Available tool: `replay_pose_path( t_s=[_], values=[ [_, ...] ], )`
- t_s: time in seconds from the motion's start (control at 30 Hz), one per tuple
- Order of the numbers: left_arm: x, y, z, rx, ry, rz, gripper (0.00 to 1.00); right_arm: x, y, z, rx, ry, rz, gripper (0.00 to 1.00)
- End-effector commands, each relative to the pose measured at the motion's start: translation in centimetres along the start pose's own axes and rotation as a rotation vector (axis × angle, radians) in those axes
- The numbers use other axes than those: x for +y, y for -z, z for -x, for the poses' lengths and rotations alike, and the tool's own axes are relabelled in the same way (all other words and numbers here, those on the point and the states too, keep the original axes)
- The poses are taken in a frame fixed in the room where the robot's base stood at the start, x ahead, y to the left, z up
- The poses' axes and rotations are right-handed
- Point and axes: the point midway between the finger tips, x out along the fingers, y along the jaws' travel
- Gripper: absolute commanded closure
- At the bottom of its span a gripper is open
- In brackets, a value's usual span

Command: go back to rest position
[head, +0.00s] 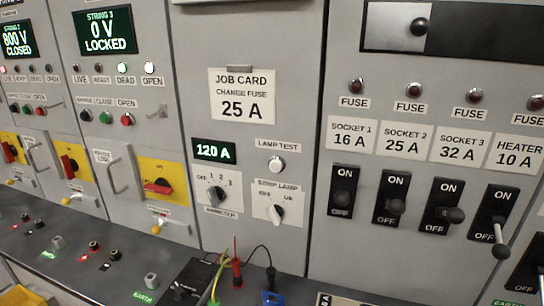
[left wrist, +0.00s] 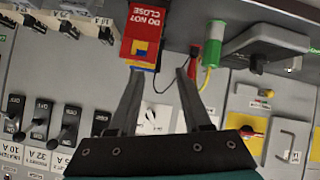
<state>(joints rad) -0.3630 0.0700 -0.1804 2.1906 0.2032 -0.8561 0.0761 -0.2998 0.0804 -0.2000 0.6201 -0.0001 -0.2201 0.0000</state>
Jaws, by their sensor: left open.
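My left gripper (left wrist: 158,72) shows in the left wrist view, its two dark fingers apart with nothing between them. Beyond the fingertips is a red "DO NOT CLOSE" tag (left wrist: 147,22), with blue and yellow parts below it. Whether a fingertip touches them I cannot tell. Neither gripper shows in the head view, and my right gripper is in no view.
The grey cabinet wall holds a job card (head: 242,96) reading 25 A, a 120 A display (head: 214,150) and several black switches (head: 393,197). On the ledge are a red probe (head: 236,270), a blue item (head: 272,298) and a dark box (head: 188,284).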

Motion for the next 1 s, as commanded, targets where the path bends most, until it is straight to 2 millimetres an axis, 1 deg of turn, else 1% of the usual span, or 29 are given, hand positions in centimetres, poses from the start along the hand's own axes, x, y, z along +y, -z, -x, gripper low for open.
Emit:
replay_pose_path(
  t_s=[0.03,0.1,0.2,0.3,0.4,0.57,0.87,0.97,1.0],
  values=[
    [-0.7,-1.7,1.1,-0.075,0.03,-0.025,0.51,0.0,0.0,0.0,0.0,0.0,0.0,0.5],
    [-1.7,-3.9,2.7,-0.18,0.071,-0.058,0.51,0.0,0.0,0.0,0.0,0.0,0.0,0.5],
    [-2.9,-6.4,5.0,-0.308,0.123,-0.092,0.51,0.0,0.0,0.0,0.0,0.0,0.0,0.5],
    [-3.9,-8.4,7.2,-0.415,0.166,-0.116,0.51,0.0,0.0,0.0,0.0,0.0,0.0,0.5],
    [-4.7,-10.0,9.2,-0.507,0.205,-0.132,0.51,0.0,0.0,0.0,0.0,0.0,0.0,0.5],
    [-5.9,-12.1,12.7,-0.642,0.262,-0.15,0.51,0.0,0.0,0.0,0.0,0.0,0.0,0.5],
    [-7.8,-17.8,7.4,-0.677,0.258,-0.147,0.51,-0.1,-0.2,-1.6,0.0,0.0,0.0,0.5],
    [-8.6,-20.4,5.5,-0.69,0.256,-0.146,0.51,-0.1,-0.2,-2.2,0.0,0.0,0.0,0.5],
    [-9.0,-21.6,4.7,-0.696,0.255,-0.146,0.51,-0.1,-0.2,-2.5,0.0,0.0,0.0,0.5]
  ],
)
